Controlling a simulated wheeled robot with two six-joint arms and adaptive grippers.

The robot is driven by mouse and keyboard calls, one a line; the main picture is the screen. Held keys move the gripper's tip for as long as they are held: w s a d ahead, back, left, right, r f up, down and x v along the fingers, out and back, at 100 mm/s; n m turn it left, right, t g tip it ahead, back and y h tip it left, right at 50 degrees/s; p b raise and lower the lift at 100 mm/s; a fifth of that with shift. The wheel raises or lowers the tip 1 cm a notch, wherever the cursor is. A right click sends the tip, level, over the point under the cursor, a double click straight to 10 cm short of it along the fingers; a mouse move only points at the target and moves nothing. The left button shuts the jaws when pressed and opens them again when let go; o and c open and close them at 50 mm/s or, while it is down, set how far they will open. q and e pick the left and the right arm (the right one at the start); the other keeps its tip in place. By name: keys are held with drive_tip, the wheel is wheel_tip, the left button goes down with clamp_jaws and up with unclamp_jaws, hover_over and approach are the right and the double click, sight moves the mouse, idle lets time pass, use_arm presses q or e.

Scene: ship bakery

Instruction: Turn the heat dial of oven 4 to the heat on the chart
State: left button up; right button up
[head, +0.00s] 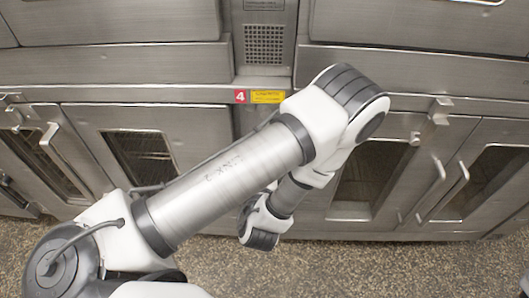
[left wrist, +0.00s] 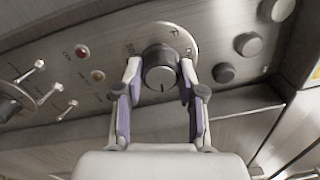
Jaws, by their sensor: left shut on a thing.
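In the left wrist view, the heat dial (left wrist: 158,58) is a dark round knob on a pale scale plate on the steel oven panel. My left gripper (left wrist: 160,74) has one finger on each side of the dial and is shut on it. A small mark shows low on the knob's face; the scale's lettering is too small to read. In the head view, a red label with a white 4 (head: 240,96) sits on the oven front. My left arm crosses this view, and the dial and gripper jaws cannot be made out there. No chart is in view. My right gripper is not in view.
Red (left wrist: 82,51) and amber (left wrist: 98,75) lamps and several toggle switches (left wrist: 54,91) are left of the dial. Several round grey knobs (left wrist: 248,44) are to its right. A yellow sticker (head: 268,97) is beside the red label. Steel oven doors with handles (head: 438,172) surround my arm.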

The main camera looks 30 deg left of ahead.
use_arm(q)
drive_tip(key=shift+m, duration=0.3)
drive_tip(key=o, duration=1.1)
drive_tip(key=shift+o, duration=0.2)
